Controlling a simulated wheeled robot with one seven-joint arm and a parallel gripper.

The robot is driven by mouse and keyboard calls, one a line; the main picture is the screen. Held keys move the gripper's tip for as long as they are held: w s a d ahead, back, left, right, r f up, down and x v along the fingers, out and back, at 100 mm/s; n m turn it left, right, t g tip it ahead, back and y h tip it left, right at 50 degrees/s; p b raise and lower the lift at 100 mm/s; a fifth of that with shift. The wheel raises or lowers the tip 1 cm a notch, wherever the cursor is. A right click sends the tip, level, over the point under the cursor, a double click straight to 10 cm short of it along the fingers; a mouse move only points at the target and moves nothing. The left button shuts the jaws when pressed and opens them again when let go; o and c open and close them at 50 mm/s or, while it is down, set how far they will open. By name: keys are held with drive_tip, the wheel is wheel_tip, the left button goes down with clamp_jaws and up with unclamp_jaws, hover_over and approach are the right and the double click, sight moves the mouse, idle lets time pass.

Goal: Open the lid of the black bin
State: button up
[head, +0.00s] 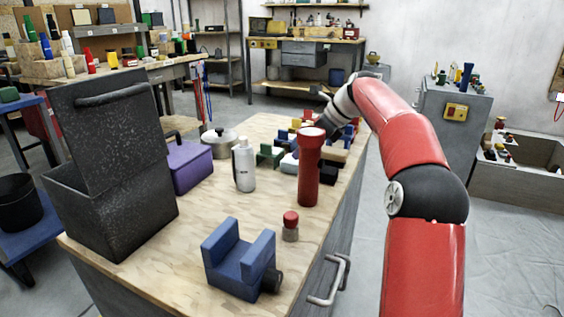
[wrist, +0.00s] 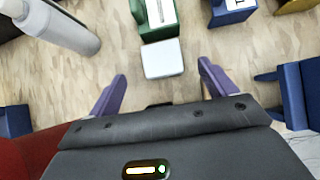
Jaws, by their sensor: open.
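The black bin (head: 120,215) stands at the left end of the wooden bench top. Its lid (head: 110,140) is raised and stands nearly upright, with a bar handle (head: 112,94) near its upper edge. Part of the bin's opening shows left of the lid. The bin is not in the wrist view. My gripper (wrist: 162,70) is open, with its two purple fingers apart and nothing between them. It is over the bench's far right part, well away from the bin. In the head view the fingers are mostly hidden behind a red flashlight.
The red flashlight (head: 310,170), a grey bottle (head: 244,167), a purple box (head: 190,166), a pot (head: 219,143) and a blue block holder (head: 238,262) stand on the bench. A white block (wrist: 162,58) lies ahead of my fingers. Bare wood (head: 180,245) shows right of the bin.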

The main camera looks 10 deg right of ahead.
sight(293, 160)
drive_tip(key=b+x, duration=0.1)
drive_tip(key=x, duration=0.6)
drive_tip(key=shift+f, duration=0.15)
drive_tip(key=shift+d, duration=0.1)
drive_tip(key=shift+c, duration=0.4)
drive_tip(key=c, duration=1.1)
drive_tip(key=shift+o, duration=0.2)
